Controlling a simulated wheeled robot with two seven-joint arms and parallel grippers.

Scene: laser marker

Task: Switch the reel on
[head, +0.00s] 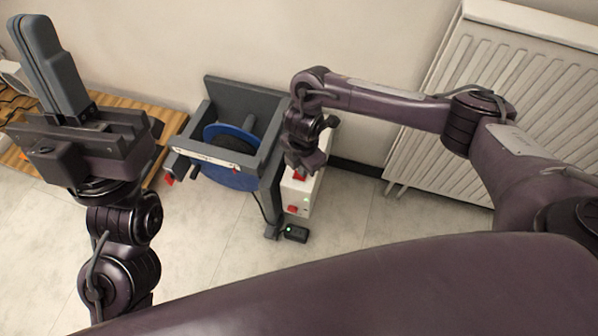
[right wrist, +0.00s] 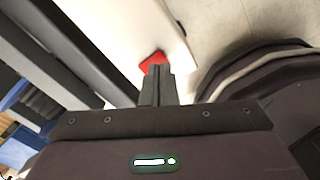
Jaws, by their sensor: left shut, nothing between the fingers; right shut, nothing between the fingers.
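The reel (head: 232,179) is a blue disc with a dark core in a grey stand. A white box (head: 303,200) stands on the floor just right of it. It has a red switch (head: 300,174) on top and a red part (head: 292,210) on its front. My right gripper (head: 304,168) is shut and empty, pointing down at the top switch. In the right wrist view the shut fingertips (right wrist: 158,72) overlap the red switch (right wrist: 152,60); I cannot tell whether they touch. My left gripper (head: 32,22) is shut and empty, raised pointing up at the left.
The grey stand (head: 262,101) rises close beside my right gripper. A white radiator (head: 500,85) is on the wall at right. A wooden surface (head: 160,125) is at left.

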